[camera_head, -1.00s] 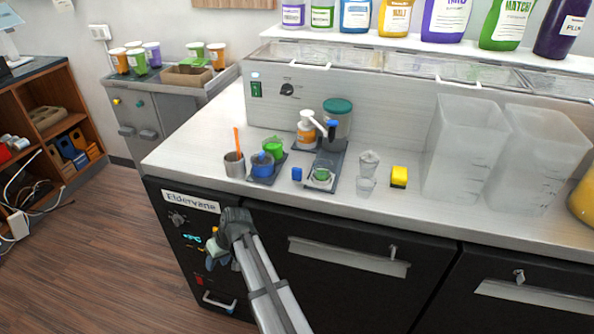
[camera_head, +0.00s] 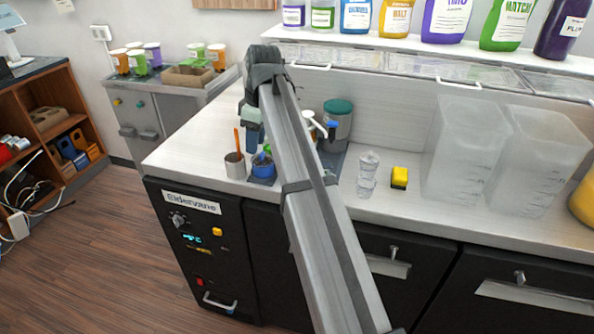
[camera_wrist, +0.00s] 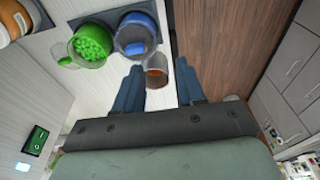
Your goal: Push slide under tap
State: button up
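The slide is mostly hidden behind my arm in the head view; part of a dark base (camera_head: 331,160) shows by the green-lidded jar (camera_head: 338,122). The tap's white and blue end (camera_head: 330,128) shows just right of my arm, its body partly covered. My gripper (camera_head: 253,138) points down above the counter, just behind the steel cup (camera_head: 234,165) and the blue cup (camera_head: 263,166). In the wrist view my gripper (camera_wrist: 160,92) has its two blue fingers apart with nothing held between them. The steel cup (camera_wrist: 157,72) shows beyond the gap.
In the wrist view, a cup of green balls (camera_wrist: 90,45) and the blue cup (camera_wrist: 135,38) stand on dark blue trays. Two tall clear bins (camera_head: 468,150) occupy the counter's right.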

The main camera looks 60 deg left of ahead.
jog(key=w+d+r+t+h, duration=0.1)
jog(key=w+d+r, duration=0.35)
jog(key=w, duration=0.45)
jog(key=f, duration=0.9)
jog(key=d+f, duration=0.1)
jog(key=f, duration=0.4)
jog(key=shift+f, duration=0.2)
jog(key=shift+c, duration=0.2)
grip_shut()
jog(key=shift+a, duration=0.1)
